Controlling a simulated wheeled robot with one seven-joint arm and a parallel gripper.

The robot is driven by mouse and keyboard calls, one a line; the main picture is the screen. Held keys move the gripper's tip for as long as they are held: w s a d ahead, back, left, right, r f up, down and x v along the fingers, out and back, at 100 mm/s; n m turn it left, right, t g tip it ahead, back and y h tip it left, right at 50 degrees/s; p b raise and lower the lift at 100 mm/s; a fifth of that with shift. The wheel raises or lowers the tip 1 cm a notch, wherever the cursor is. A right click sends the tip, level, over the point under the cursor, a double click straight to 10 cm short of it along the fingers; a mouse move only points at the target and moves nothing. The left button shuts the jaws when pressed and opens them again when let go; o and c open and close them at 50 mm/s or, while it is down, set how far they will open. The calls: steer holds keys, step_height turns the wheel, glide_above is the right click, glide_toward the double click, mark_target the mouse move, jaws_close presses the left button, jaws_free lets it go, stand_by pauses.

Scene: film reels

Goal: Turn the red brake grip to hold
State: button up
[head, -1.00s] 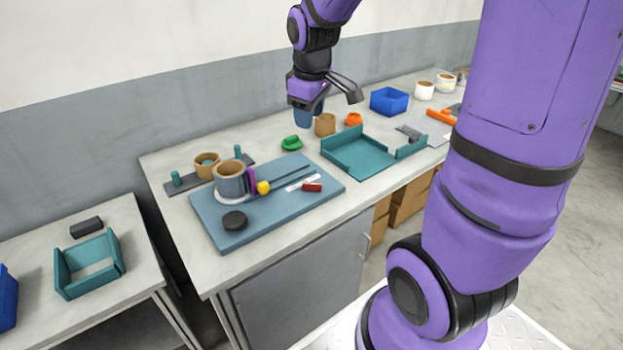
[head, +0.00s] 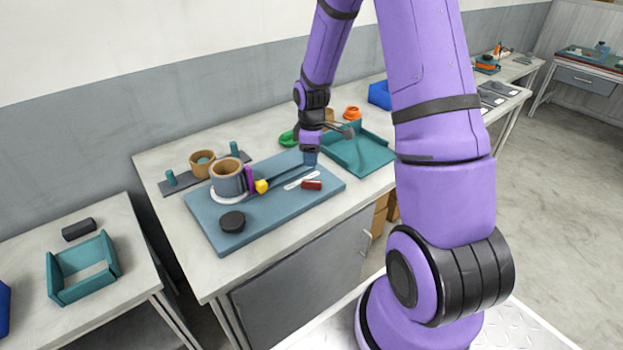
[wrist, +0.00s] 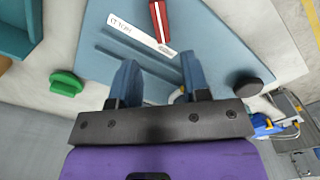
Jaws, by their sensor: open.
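The red brake grip (head: 311,185) lies at the right front of the blue-grey board (head: 219,233), next to a white label strip (head: 298,180). In the wrist view the red grip (wrist: 160,20) is at the top, beyond my fingertips, with the white strip (wrist: 140,40) beside it; its writing is too small to read surely. My gripper (head: 310,160) is above the board, behind the red grip and apart from it. In the wrist view my gripper (wrist: 158,80) is open with nothing between its blue fingers.
On the board stand a grey-and-tan cylinder (head: 227,181), a yellow knob (head: 261,186) and a black disc (head: 232,221). A green piece (wrist: 66,83) lies beside the board. A teal tray (head: 375,174) stands to the right.

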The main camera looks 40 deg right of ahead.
mark_target(312, 181)
step_height(312, 181, down, 9)
steer(key=shift+f, duration=0.1)
stand_by(0.3)
steer(key=shift+c, duration=0.4)
jaws_close()
